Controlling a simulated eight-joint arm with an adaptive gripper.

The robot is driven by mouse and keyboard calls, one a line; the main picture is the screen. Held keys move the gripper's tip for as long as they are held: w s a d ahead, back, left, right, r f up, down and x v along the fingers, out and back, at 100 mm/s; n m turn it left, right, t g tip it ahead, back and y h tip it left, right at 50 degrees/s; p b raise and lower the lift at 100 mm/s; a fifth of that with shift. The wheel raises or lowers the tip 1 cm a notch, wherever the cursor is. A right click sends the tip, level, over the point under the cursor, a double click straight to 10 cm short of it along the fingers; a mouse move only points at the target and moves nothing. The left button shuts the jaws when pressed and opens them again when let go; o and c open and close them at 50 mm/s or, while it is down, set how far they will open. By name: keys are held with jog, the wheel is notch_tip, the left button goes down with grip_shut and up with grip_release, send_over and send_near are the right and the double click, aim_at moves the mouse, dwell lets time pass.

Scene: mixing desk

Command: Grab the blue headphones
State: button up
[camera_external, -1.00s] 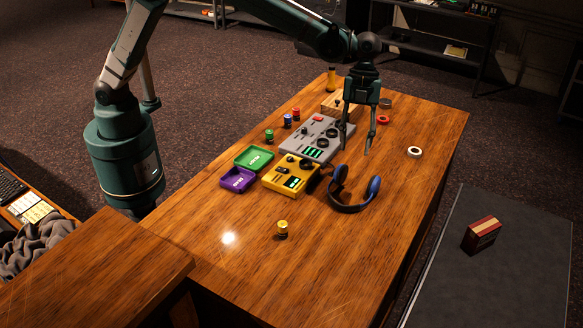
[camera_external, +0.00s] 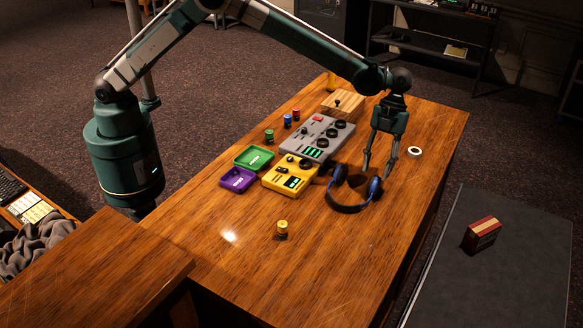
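The blue headphones (camera_external: 346,207) lie on the wooden desk, right of the yellow mixer. Their dark band curves toward the near side, with one blue ear cup at the left and one at the right (camera_external: 375,188). My gripper (camera_external: 377,175) points down at the right ear cup, its two fingers spread apart. One fingertip shows left of the cup's top and the other right of it. I cannot tell whether the fingers touch the cup or are still above it.
The yellow mixer (camera_external: 291,176) and grey mixer (camera_external: 318,137) stand left of the headphones. Green (camera_external: 254,158) and purple (camera_external: 238,179) trays lie farther left. A white tape roll (camera_external: 414,152) lies to the right. A yellow spool (camera_external: 282,229) stands near, with clear desk around it.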

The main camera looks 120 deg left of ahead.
aim_at(374, 180)
jog(key=shift+x, duration=1.25)
jog(key=shift+b+x, duration=0.4)
jog(key=shift+x, duration=2.2)
jog(key=shift+w+a, duration=0.1)
jog(key=shift+w, duration=0.1)
jog(key=c, duration=1.1)
jog(key=shift+r, duration=0.1)
jog(key=shift+r+p, duration=0.45)
jog(key=shift+r, duration=4.4)
